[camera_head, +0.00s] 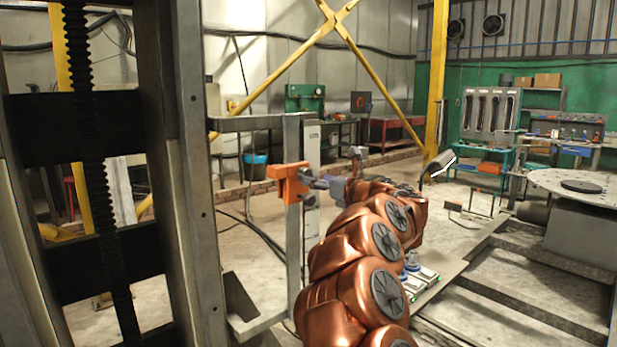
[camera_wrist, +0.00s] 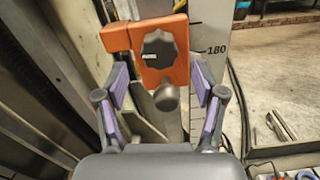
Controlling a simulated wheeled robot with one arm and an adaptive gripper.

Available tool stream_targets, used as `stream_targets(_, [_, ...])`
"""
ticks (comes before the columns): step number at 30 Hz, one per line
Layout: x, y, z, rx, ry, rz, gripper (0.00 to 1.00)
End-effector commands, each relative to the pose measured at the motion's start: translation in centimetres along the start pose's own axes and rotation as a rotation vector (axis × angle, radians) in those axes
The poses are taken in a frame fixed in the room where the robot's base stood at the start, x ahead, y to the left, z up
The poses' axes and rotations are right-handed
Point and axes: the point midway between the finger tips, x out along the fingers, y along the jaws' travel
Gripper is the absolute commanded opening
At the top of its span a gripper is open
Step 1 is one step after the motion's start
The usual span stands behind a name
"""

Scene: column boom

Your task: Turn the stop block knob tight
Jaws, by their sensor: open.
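The orange stop block (camera_wrist: 174,28) is fixed on an upright post in the wrist view. Its dark lobed knob (camera_wrist: 159,49) faces me. A grey rounded end (camera_wrist: 166,97) shows just below the knob; I cannot tell what it belongs to. My gripper (camera_wrist: 158,76) is open, with one purple-padded finger on each side of the knob and visible gaps to both. In the head view the stop block (camera_head: 288,184) stands left of my gripper (camera_head: 328,185), which is close to it and points at it. The knob is small and partly hidden there.
A pale scale (camera_wrist: 209,25) marked 180 runs beside the block. A grey metal frame (camera_head: 293,235) and a heavy column (camera_head: 185,190) stand to the left. A round table (camera_head: 560,180) is at the far right. Open floor lies behind the frame.

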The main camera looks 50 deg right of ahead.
Motion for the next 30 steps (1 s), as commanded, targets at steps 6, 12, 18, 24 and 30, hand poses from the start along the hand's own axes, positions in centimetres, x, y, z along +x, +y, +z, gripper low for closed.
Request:
stream_targets(6, [3.1, 0.1, 0.1, 0.0, 0.0, 0.002, 0.7])
stream_targets(12, [4.8, 0.1, 0.0, 0.0, 0.0, 0.002, 0.7])
stream_targets(18, [4.9, 0.0, 0.0, 0.0, 0.0, 0.0, 0.7])
stream_targets(24, [4.9, 0.0, 0.0, 0.0, 0.0, -0.001, 0.57])
stream_targets(30, [4.9, 0.0, 0.0, 0.0, 0.0, -0.001, 0.36])
